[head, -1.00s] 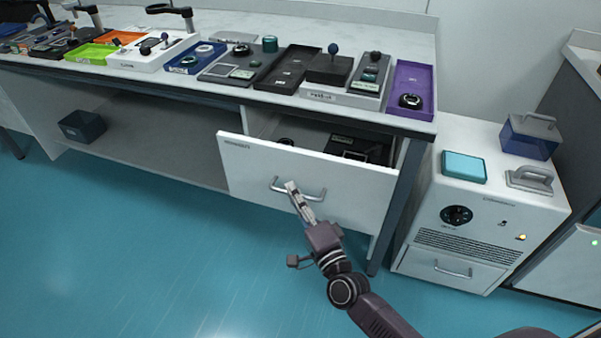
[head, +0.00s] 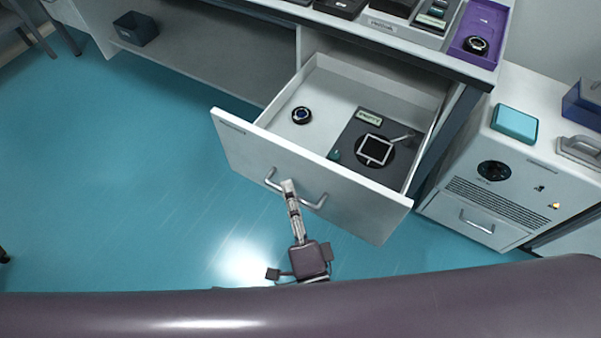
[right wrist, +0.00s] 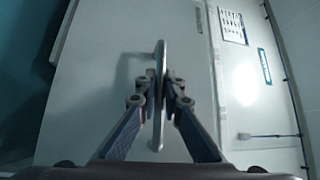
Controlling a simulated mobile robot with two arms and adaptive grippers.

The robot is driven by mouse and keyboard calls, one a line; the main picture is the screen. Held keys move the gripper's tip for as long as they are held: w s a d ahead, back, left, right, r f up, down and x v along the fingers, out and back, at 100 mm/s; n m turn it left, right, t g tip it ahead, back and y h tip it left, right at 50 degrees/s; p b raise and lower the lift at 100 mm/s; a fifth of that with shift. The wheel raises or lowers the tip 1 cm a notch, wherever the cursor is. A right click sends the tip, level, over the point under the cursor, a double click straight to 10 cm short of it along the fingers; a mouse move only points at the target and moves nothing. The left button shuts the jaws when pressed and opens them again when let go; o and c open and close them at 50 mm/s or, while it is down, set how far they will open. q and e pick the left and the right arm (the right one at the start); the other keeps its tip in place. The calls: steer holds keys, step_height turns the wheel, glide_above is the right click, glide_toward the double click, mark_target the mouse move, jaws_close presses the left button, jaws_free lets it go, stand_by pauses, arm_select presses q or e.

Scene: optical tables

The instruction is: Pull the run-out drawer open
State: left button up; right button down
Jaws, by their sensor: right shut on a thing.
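The run-out drawer (head: 300,170) is a white drawer under the table. It stands well open in the head view, its inside showing. My right gripper (head: 289,187) is at the drawer's silver bar handle (head: 314,204), shut on it near its middle. In the right wrist view the two fingers of the right gripper (right wrist: 160,88) close on the handle (right wrist: 161,60) in front of the white drawer front (right wrist: 100,60). Inside the drawer lie a round black piece with a blue centre (head: 302,115) and a dark grey plate (head: 353,131) with a square-framed device (head: 375,149). My left gripper is not in view.
A white cabinet (head: 470,215) with a dial stands right of the drawer, a teal box (head: 515,123) on top. A purple tray (head: 492,18) sits at the table edge. A dark bin (head: 136,28) is on the lower shelf. Blue floor (head: 150,200) is clear left of the drawer.

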steer(key=shift+s+a, duration=0.45)
steer(key=shift+s, duration=0.2)
steer(key=c, duration=2.1)
jaws_free()
steer(key=v, duration=1.2)
